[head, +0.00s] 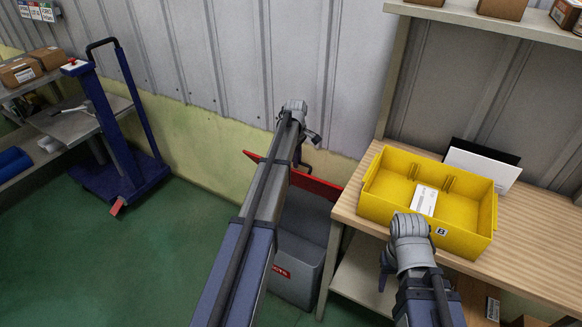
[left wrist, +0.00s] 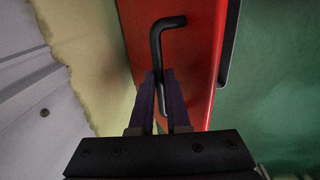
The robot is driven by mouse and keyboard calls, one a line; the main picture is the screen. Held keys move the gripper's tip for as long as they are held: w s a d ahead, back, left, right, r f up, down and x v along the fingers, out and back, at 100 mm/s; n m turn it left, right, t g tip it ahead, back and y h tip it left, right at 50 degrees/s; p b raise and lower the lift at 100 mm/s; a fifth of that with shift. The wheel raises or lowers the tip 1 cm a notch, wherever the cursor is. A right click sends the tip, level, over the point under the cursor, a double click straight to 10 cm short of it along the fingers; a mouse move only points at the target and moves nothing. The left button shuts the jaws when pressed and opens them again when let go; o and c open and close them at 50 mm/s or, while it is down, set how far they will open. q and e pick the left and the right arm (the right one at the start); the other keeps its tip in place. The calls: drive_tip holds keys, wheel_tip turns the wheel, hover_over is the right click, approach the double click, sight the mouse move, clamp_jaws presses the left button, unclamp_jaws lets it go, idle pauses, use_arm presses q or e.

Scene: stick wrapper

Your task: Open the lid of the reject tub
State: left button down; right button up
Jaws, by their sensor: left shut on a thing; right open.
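The reject tub (head: 297,268) is a grey bin with a red label, on the floor left of the bench. Its red lid (head: 322,185) shows as a narrow slanted strip at the wall side, standing up from the tub; my left arm hides its middle. In the left wrist view the red lid (left wrist: 188,65) fills the centre, with a bent black handle (left wrist: 157,42) on it. My left gripper (left wrist: 160,76) is shut on this handle. In the head view its fingers (head: 314,140) are small and dark. My right gripper (head: 384,274) is open and empty beside the bench front.
A yellow crate (head: 370,205) with a white packet (head: 424,200) stands on the wooden bench (head: 350,208) at right. A corrugated wall (head: 210,60) is close behind the tub. A blue trolley (head: 125,130) stands at left. Green floor (head: 120,265) between is clear.

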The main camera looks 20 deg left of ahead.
use_arm(q)
drive_tip(key=shift+w+d+r, duration=0.1)
drive_tip(key=shift+w+r, duration=0.05)
drive_tip(key=shift+w, duration=0.35)
drive_tip(key=shift+w+r, duration=0.15)
drive_tip(key=shift+w, duration=0.3)
drive_tip(key=c, duration=1.1)
unclamp_jaws()
drive_tip(key=shift+f, duration=0.15)
drive_tip(key=shift+c, duration=0.2)
drive_tip(key=shift+o, duration=1.3)
drive_tip(key=shift+p, duration=0.3)
wheel_tip(320, 180, up, 8)
drive_tip(key=p, duration=0.7)
drive_tip(key=shift+s+p, duration=0.35)
